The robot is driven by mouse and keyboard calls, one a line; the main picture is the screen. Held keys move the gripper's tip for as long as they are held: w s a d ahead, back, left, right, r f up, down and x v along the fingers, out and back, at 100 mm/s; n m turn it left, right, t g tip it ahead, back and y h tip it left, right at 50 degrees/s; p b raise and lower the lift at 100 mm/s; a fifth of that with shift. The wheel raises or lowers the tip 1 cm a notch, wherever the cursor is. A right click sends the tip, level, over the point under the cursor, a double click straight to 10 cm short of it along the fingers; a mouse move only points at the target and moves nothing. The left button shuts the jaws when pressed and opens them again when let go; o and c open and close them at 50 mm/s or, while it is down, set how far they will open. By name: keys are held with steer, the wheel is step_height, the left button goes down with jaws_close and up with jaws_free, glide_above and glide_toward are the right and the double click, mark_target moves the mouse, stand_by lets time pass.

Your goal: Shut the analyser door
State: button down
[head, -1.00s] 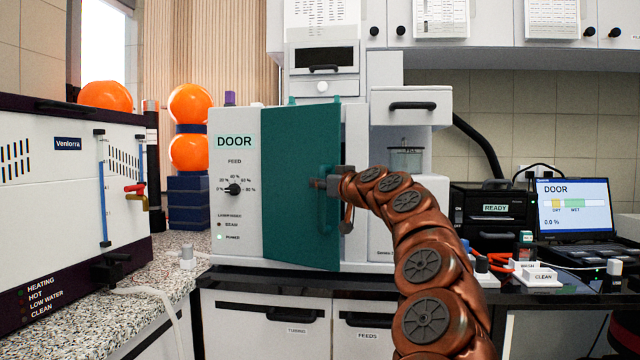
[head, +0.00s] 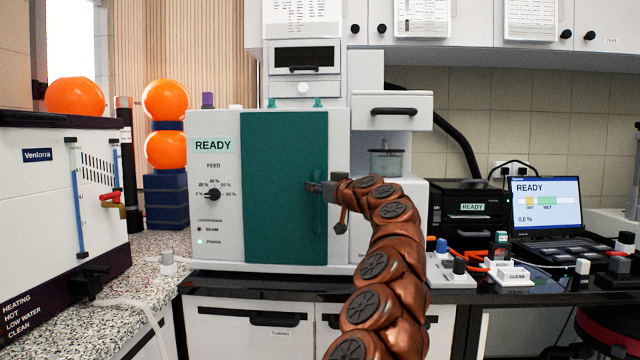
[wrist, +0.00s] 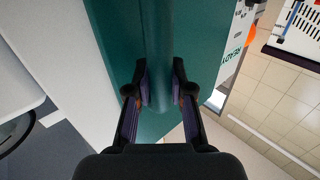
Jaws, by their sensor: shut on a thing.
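The analyser (head: 363,240) is a white machine on the black bench, with a teal door (head: 280,185) on its front. The door lies flush against the front face, and the small display on the machine (head: 213,145) reads READY. My gripper (head: 318,190) is at the right edge of the door, shut on its vertical teal handle (head: 319,222). In the wrist view the two fingers (wrist: 160,85) stand on either side of the teal handle bar (wrist: 159,40). Part of the handle is hidden by the fingers.
A laptop (head: 545,205) on the right also shows READY. A white Venlorra unit (head: 50,190) stands on the speckled counter at left. Small switch boxes and orange cables (head: 480,262) lie on the bench right of my arm. Drawers are below.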

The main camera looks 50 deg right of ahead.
steer(key=shift+d+r, duration=0.2)
steer(key=shift+r, duration=0.05)
stand_by(0.4)
steer(key=c, duration=1.3)
jaws_free()
steer(key=shift+d+f, duration=0.1)
steer(key=shift+f, duration=0.05)
steer(key=shift+w, duration=0.1)
steer(key=shift+s+a+f, duration=0.1)
steer(key=shift+s+a, duration=0.1)
steer(key=shift+s, duration=0.45)
steer(key=shift+s+a, duration=0.3)
steer(key=shift+s, duration=1.45)
steer(key=shift+s+a, duration=0.35)
steer(key=shift+s, duration=1.4)
steer(key=shift+s+a, duration=0.3)
steer(key=shift+s, duration=1.45)
